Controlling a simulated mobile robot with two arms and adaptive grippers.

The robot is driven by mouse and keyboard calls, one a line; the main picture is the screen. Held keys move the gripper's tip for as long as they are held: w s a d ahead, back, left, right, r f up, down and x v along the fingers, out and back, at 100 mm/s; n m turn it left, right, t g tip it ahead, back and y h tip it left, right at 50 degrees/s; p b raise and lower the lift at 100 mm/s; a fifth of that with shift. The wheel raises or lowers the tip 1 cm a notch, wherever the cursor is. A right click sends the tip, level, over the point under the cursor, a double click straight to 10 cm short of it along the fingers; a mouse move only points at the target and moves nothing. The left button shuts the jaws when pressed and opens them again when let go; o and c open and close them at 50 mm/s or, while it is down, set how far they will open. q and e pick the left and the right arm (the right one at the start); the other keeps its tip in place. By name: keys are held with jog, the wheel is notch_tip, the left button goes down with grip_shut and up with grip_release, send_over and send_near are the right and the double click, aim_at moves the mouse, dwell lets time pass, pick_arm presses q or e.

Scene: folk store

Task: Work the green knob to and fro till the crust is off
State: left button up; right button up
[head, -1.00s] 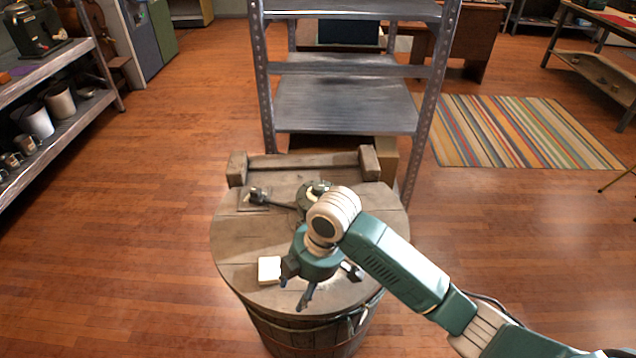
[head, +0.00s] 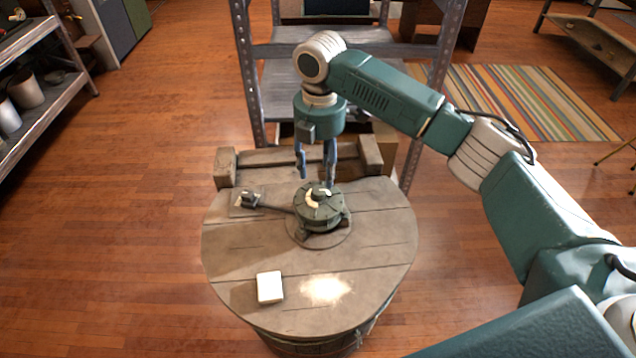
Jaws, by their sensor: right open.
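The green knob (head: 319,208) is a dark green, round, notched piece standing on a round base on the barrel-top table. A curved cream-coloured patch, which looks like the crust (head: 313,198), lies on its top. My right gripper (head: 315,174) points down with its two fingers apart, just above and behind the knob. The fingertips are close to the knob's top; I cannot tell whether they touch it. Nothing shows between the fingers. My left gripper is not in view.
A dark rod runs left from the knob to a small bracket (head: 247,201). A white block (head: 270,287) lies at the table's front left, beside a bright patch. A raised wooden back rail (head: 275,157) edges the round table (head: 385,238). A metal shelf stands behind.

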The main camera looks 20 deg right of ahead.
aim_at(319, 190)
notch_tip(319, 190, down, 4)
jog(key=shift+w+r, duration=0.1)
notch_tip(319, 190, down, 4)
jog(key=shift+w+r, duration=0.1)
jog(key=shift+r, duration=0.15)
jog(key=c, duration=1.1)
jog(key=o, duration=1.1)
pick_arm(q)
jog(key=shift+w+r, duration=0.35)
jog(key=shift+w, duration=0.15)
pick_arm(e)
notch_tip(319, 190, up, 12)
pick_arm(q)
jog(key=shift+p, duration=0.3)
